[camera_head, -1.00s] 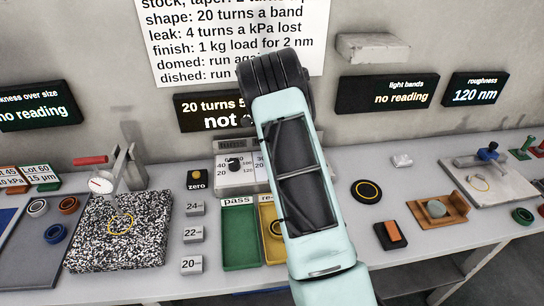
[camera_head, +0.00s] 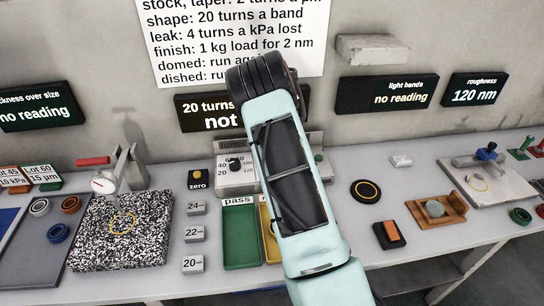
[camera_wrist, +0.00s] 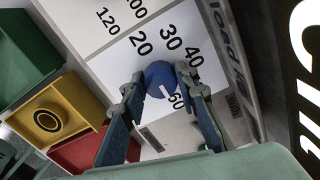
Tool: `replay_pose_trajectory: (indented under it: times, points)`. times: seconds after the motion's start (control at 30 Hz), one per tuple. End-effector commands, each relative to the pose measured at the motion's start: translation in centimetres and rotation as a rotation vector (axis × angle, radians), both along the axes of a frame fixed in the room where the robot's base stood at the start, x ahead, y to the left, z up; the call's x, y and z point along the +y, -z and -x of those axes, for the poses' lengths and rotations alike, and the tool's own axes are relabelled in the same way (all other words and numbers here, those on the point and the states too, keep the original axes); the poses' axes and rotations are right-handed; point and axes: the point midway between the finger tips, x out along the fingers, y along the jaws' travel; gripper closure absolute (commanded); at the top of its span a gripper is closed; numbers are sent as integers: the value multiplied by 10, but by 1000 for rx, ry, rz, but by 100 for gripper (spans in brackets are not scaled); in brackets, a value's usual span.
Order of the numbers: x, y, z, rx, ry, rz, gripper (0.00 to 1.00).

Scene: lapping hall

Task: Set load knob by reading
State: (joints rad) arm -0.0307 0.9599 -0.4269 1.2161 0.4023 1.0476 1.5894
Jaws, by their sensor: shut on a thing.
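The load knob (camera_wrist: 160,78) is blue with a white pointer mark, set on a white dial face (camera_wrist: 105,65) in the wrist view. The printed numbers 20, 30, 40 and 60 stand around it, and the mark lies on the side near 60. My gripper (camera_wrist: 160,84) has a finger on each side of the knob and is shut on it. In the head view my arm hides the gripper and this knob. The roughness display (camera_head: 474,89) reads 120 nm. The wall sheet (camera_head: 235,35) says finish: 1 kg load for 2 nm.
A black turns knob (camera_head: 234,163) is on the control box left of my arm. Green pass tray (camera_head: 240,238) and a yellow tray (camera_wrist: 52,118) sit in front. A speckled plate (camera_head: 95,250) is at left; a round black pad (camera_head: 366,191) is at right.

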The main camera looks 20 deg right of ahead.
Motion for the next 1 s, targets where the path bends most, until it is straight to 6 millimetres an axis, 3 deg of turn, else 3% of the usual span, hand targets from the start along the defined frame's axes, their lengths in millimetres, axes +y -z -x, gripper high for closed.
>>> replay_pose_trajectory:
  times: [0.53, 0.57, 0.7, 1.0]
  points:
    - [0, -1, -1, -3, 26, 0, 96]
    - [0, -1, -1, -3, 26, 0, 70]
    - [0, -1, -1, -2, 25, 0, 55]
    - [0, -2, -1, -1, 24, 0, 55]
